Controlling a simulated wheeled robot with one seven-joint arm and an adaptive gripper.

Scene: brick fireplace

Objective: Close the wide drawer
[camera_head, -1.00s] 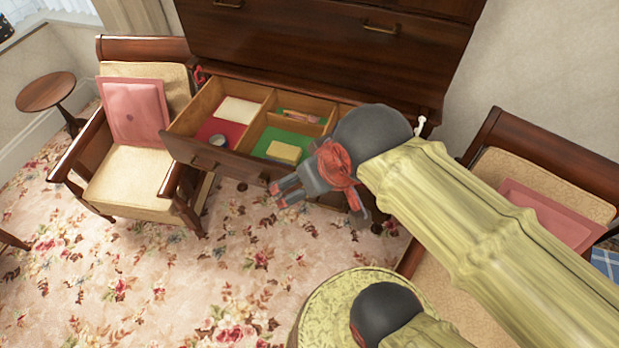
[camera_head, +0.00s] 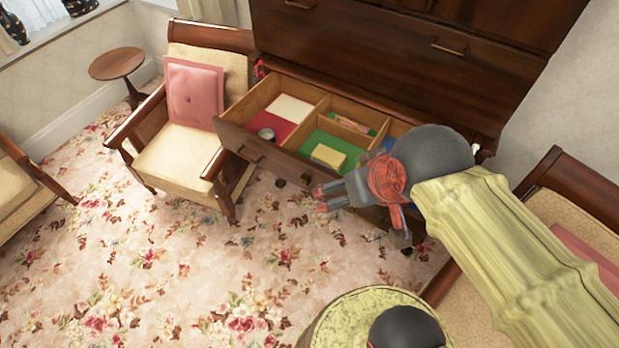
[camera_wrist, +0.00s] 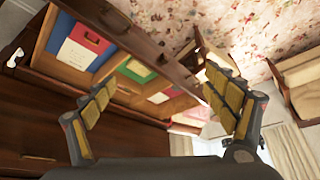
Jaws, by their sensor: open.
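The wide drawer (camera_head: 232,136) is pulled out from the bottom of a dark wooden cabinet (camera_head: 385,60). It has dividers, with red, green and blue linings and small items inside. My gripper (camera_head: 318,196) is in front of the drawer's front panel, toward its right part, with fingers pointing left. Part of the drawer's right side is hidden behind my arm. In the wrist view the drawer (camera_wrist: 150,68) shows behind and between the spread fingers of my gripper (camera_wrist: 165,105). The gripper is open and empty. I cannot tell whether it touches the drawer.
An armchair with a pink cushion (camera_head: 194,92) stands close to the drawer's left end. Another armchair (camera_head: 560,195) is at the right, beside my arm. A small round table (camera_head: 117,63) stands at the back left. The flowered carpet (camera_head: 200,285) in front is clear.

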